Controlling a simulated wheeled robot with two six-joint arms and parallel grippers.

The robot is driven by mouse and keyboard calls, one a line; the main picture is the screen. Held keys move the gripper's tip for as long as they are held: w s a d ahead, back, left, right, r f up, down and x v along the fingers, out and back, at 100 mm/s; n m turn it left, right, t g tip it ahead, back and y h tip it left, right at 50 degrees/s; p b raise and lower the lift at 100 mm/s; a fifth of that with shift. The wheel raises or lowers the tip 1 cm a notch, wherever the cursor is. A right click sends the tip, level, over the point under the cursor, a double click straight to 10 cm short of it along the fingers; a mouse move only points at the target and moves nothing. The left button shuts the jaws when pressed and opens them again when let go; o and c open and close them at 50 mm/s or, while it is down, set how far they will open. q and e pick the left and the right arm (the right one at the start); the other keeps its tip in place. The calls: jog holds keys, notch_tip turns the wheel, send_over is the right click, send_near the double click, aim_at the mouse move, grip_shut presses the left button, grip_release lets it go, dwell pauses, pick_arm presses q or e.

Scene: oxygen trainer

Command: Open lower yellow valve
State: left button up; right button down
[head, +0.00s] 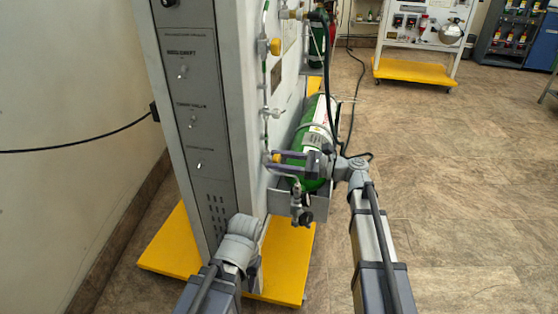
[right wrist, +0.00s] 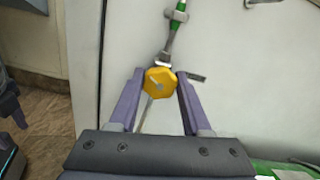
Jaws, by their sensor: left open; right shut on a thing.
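The lower yellow valve (head: 276,157) is a small knob on the thin pipe along the cabinet's pale side. In the right wrist view the yellow knob (right wrist: 160,81) sits between the two fingertips. My right gripper (head: 279,161) reaches in from the right and is shut on this valve; it also shows in the right wrist view (right wrist: 161,75). The upper yellow valve (head: 275,46) is higher on the same pipe, clear of both grippers. My left gripper (head: 258,226) is low by the cabinet's front corner, away from the valves; its fingers are barely visible.
A green cylinder (head: 316,122) lies beside the cabinet, just behind my right gripper, with a black hose above it. The cabinet's front panel (head: 190,110) stands left of the valves. Its yellow base (head: 291,262) juts out below. Open tiled floor (head: 460,180) lies to the right.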

jog(key=shift+c, duration=1.8)
grip_release()
jog(key=shift+d, duration=0.1)
jog(key=v, duration=0.7)
jog(key=shift+s+d, duration=0.15)
jog(key=shift+d, duration=0.15)
